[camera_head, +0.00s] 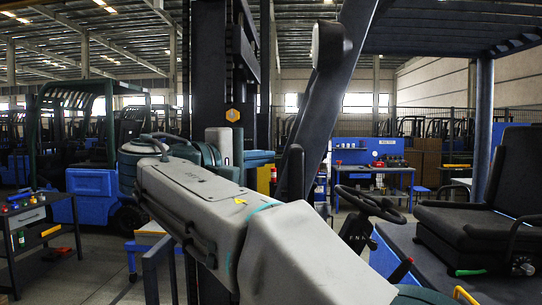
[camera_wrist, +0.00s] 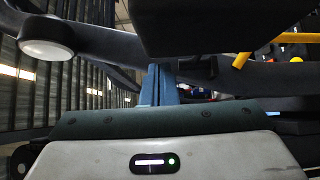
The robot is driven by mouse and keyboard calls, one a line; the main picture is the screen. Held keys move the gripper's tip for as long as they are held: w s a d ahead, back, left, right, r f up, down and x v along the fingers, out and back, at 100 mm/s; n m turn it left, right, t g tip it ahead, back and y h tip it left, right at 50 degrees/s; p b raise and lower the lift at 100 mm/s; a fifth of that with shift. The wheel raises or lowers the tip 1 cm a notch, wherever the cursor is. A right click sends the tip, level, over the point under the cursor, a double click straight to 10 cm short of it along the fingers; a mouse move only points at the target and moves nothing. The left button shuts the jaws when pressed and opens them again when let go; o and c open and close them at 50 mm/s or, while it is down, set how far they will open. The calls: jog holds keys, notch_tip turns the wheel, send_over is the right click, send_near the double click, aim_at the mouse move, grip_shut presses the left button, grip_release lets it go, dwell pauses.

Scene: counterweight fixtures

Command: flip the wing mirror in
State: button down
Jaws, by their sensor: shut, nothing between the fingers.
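A slim dark oval housing (camera_head: 292,172) stands beside the slanted dark pillar (camera_head: 345,70) in the head view. It looks like the wing mirror seen from its back or edge, but I cannot tell how far it is folded. My grey arm reaches forward below and in front of it. A large black block (camera_wrist: 215,25) fills the top of the wrist view, too dark to identify.
A round pale lamp (camera_head: 328,45) sits on the pillar and also shows in the wrist view (camera_wrist: 45,48). A steering wheel (camera_head: 368,203) and black seat (camera_head: 480,210) are at right. A tool cart (camera_head: 40,240) stands at left. A yellow bar (camera_wrist: 290,38) crosses the wrist view's upper right.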

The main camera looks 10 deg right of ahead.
jog(key=shift+s+d, duration=0.2)
jog(key=shift+d, duration=0.25)
jog(key=shift+s+d, duration=0.2)
jog(key=shift+d, duration=0.25)
jog(key=shift+d, duration=0.1)
